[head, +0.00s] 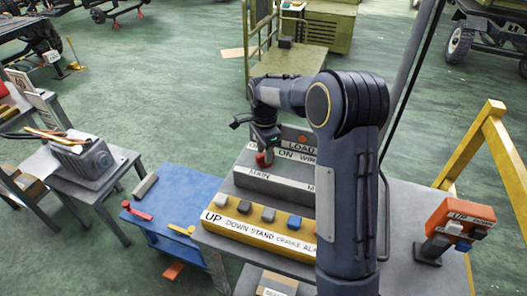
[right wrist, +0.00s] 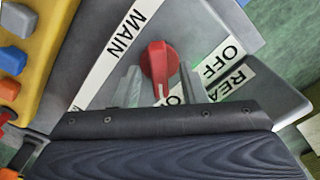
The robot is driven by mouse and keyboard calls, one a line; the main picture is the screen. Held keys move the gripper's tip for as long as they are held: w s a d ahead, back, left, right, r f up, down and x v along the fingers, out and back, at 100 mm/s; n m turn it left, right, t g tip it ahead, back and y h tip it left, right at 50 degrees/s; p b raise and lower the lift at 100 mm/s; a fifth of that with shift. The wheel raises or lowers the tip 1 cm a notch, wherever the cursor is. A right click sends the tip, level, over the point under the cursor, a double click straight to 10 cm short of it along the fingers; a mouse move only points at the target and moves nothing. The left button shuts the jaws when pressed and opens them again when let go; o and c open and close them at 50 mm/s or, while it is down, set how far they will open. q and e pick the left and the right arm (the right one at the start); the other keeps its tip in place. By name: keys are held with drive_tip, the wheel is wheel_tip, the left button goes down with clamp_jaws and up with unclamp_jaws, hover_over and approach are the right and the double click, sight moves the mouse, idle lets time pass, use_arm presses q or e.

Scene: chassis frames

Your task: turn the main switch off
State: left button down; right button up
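The red main switch knob (right wrist: 158,62) stands on a grey panel with "MAIN" and "OFF" labels in the right wrist view. Its white line points down in that picture, away from "OFF", beside a partly hidden label starting with "O". My right gripper (right wrist: 160,86) has one finger on each side of the knob, apart from each other; contact is hard to judge. In the head view the red knob (head: 264,158) shows just below my right gripper (head: 265,146), on the grey switch box (head: 285,188). My left gripper is not in view.
A yellow button box (head: 240,228) sits in front of the switch box on the table. An orange button box (head: 458,217) stands at the right. A blue table (head: 170,205) is at the left. My right arm hides part of the panel.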

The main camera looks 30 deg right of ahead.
drive_tip(key=shift+f, duration=0.55)
drive_tip(key=shift+c, duration=0.2)
clamp_jaws()
